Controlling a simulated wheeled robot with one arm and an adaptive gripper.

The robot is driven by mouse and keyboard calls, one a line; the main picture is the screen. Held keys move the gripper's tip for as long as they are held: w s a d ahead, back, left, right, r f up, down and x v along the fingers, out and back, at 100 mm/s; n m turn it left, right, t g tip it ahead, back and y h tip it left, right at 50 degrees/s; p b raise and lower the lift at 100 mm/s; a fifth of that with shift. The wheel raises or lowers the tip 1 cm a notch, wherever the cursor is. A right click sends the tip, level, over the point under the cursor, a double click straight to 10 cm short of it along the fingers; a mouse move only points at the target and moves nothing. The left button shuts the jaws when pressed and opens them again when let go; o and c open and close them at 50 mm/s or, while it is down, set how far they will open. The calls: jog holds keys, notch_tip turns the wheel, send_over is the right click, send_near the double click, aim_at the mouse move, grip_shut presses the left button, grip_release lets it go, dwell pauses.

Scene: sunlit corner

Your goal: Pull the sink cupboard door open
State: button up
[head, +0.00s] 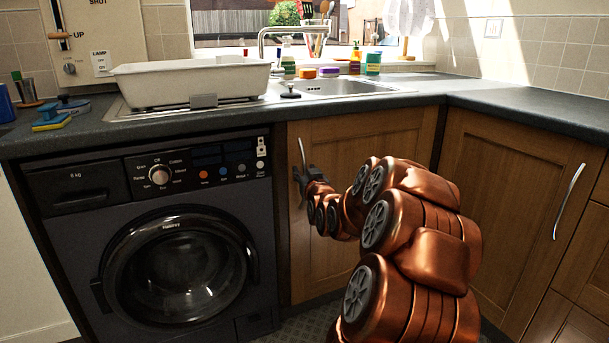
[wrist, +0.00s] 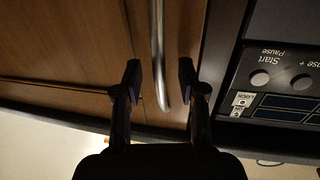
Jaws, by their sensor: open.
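The sink cupboard door (head: 345,255) is brown wood, under the sink and right of the washing machine. It looks shut. Its upright metal bar handle (head: 302,153) is near the door's left edge; my arm hides part of the door. My gripper (head: 301,176) is at the handle's lower part. In the wrist view the handle (wrist: 158,50) runs between the two open fingers of my gripper (wrist: 160,78), with a gap visible on each side. The door surface (wrist: 80,45) lies behind the fingers.
The dark washing machine (head: 150,240) stands directly left of the door. A second cupboard (head: 505,200) with its own handle (head: 568,202) is at the right. The worktop (head: 520,108) overhangs above. A white basin (head: 190,82) sits beside the sink (head: 345,87).

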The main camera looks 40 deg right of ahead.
jog(key=shift+w+d+f, duration=0.1)
jog(key=shift+w, duration=0.2)
grip_shut()
dwell(0.6)
